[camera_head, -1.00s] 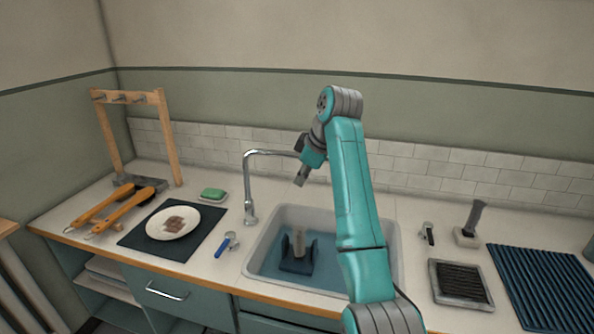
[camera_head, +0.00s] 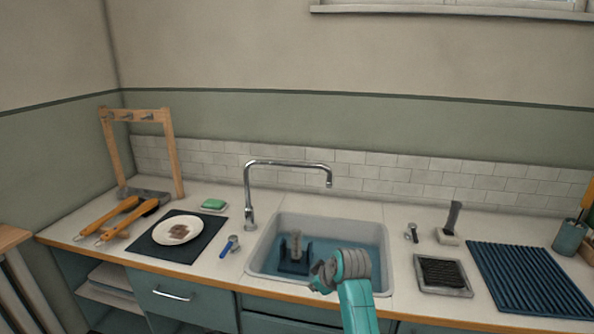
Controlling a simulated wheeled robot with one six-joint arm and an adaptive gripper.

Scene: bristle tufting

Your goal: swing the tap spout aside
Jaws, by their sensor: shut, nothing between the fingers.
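The chrome tap (camera_head: 249,200) stands upright at the back left of the sink. Its spout (camera_head: 290,163) runs to the right, and its bent-down tip hangs above the back of the sink basin (camera_head: 262,262). My arm rises from the bottom edge of the picture, and its grey-banded joint is over the front right of the sink. Nothing of my arm touches the spout in this view.
A dark blue holder (camera_head: 294,265) stands in the sink. Left are a blue-handled tool (camera_head: 229,245), green soap (camera_head: 214,204), a plate (camera_head: 178,231) and a wooden rack (camera_head: 175,155). Right are a grey tray (camera_head: 443,291) and a ribbed blue mat (camera_head: 525,278). The space around the spout is clear.

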